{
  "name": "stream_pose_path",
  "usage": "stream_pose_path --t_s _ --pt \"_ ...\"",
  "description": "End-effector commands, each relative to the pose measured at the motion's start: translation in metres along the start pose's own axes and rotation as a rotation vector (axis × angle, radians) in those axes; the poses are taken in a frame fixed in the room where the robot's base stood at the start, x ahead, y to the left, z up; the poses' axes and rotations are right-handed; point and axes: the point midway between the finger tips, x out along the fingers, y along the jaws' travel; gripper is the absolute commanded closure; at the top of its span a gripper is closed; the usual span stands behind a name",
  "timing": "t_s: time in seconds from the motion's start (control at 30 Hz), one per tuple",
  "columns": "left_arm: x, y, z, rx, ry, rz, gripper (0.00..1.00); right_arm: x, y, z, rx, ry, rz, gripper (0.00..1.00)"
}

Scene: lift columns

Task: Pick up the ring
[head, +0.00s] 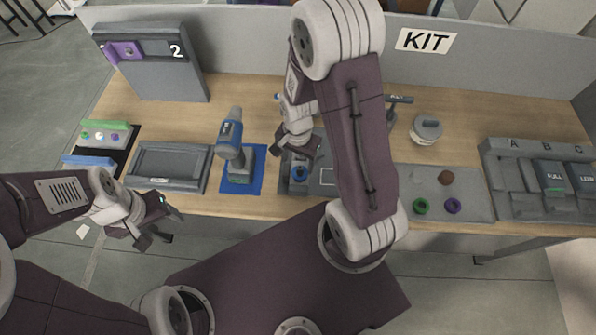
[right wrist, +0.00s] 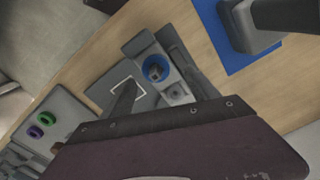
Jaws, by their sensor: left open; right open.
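A blue ring (head: 299,173) sits on a grey fixture (head: 299,187) near the table's front edge. In the right wrist view the blue ring (right wrist: 155,68) is around a dark centre. My right gripper (head: 299,148) is open and empty, above and just behind the blue ring, apart from it as far as I can tell. A green ring (head: 420,206) and a purple ring (head: 453,206) lie on a grey tray (head: 477,185) at the right; both also show in the right wrist view. My left gripper (head: 156,236) is open and empty, in front of the table at the left.
A blue drill (head: 231,135) stands on a blue mat (head: 258,160) left of the fixture. A grey tray (head: 150,165) lies further left. A round grey-topped object (head: 428,128) and a lettered rack (head: 515,190) are at the right. My right arm hides part of the table.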

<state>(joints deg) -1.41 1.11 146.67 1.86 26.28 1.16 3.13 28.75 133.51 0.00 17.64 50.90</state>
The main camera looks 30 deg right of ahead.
Motion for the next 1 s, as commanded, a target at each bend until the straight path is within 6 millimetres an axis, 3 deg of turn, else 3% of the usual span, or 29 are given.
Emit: stream_pose_path --t_s 0.3,0.53,0.57,0.8,1.0 --pt "-0.006 0.0 -0.001 0.0 0.0 0.0 0.36 0.047 0.003 -0.001 0.0 -0.004 0.004 0.31" --pt "-0.006 0.0 -0.001 0.0 0.0 0.0 0.36 0.049 0.003 -0.002 0.0 -0.001 0.001 0.31" --pt "-0.006 0.0 -0.001 0.0 0.0 0.0 0.36 0.049 0.003 -0.002 0.0 -0.001 0.001 0.36" --pt "-0.006 0.0 -0.001 0.0 0.0 0.0 0.36 0.049 0.003 -0.002 0.0 -0.001 0.001 1.0" --pt "-0.006 0.0 -0.001 0.0 0.0 0.0 0.36 0.049 0.002 -0.002 0.0 -0.001 0.001 1.0"
